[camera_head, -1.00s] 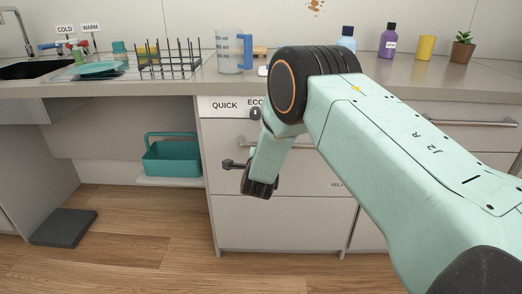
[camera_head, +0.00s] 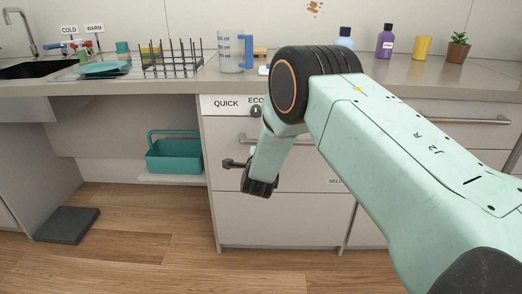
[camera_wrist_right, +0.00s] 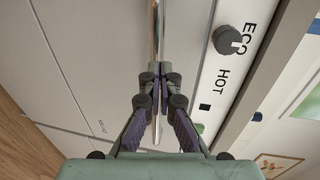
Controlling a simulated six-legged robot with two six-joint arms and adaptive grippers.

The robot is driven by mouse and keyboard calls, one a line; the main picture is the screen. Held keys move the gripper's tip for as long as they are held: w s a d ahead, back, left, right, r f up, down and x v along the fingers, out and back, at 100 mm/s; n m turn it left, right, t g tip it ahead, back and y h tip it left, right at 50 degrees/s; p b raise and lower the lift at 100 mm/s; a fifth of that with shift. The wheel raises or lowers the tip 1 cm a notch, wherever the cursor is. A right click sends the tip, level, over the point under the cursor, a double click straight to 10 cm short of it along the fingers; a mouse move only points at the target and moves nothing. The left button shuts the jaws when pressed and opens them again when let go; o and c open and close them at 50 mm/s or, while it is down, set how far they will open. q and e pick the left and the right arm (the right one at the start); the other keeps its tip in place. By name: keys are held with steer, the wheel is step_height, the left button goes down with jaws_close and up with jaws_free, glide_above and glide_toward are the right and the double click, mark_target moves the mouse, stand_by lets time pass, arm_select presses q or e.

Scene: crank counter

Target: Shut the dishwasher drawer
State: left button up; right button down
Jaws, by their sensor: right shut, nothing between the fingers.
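The dishwasher front (camera_head: 225,134) has a control strip (camera_head: 226,104) marked QUICK and ECO, a dark knob and a horizontal bar handle (camera_head: 247,140). My right arm covers much of it, and I cannot tell how far the drawer stands out. My right gripper (camera_wrist_right: 158,76) is shut and empty close in front of the dishwasher in the right wrist view. The handle (camera_wrist_right: 155,25) runs lengthwise there, in line with the fingertips; contact is unclear. The strip (camera_wrist_right: 212,75) with ECO and HOT lies right of the fingers. My left gripper is out of view.
A dark crank-like part (camera_head: 235,163) sticks out left of my right wrist. A teal basket (camera_head: 174,156) stands in the open bay to the left. A dark mat (camera_head: 67,225) lies on the floor. A dish rack (camera_head: 170,62) and measuring jug (camera_head: 231,52) stand on the counter.

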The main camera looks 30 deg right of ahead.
steer(key=p+v, duration=0.3)
steer(key=v, duration=0.7)
stand_by(0.3)
